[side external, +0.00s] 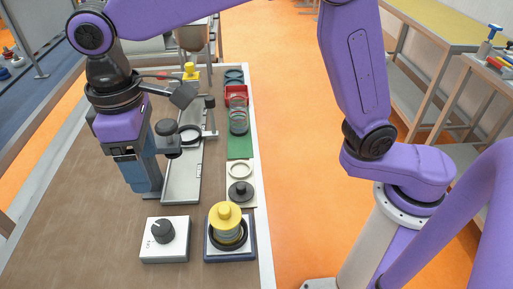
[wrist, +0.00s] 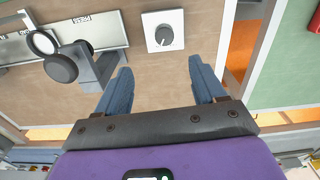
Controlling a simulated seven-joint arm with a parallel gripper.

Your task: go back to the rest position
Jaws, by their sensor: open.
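My gripper (wrist: 160,78) is open, with its two blue fingers apart and nothing between them in the wrist view. In the side external view my gripper (side external: 148,190) hangs over the brown table (side external: 65,215), left of the long grey plate (side external: 181,186). How high the fingertips are above the table is hard to tell. The white box with a black knob (side external: 163,240) is in front of my gripper and apart from it. It also shows past the fingertips in the wrist view (wrist: 164,32). The yellow-topped round piece (side external: 227,216) stands upright on a dark square base at the front right.
A black stand with a ring (side external: 190,133) rises from the grey plate, close to my gripper. Rings and a black knobbed disc (side external: 240,192) lie along the table's right edge, with a red tray (side external: 236,94) and green mat (side external: 240,147). The table's left side is clear.

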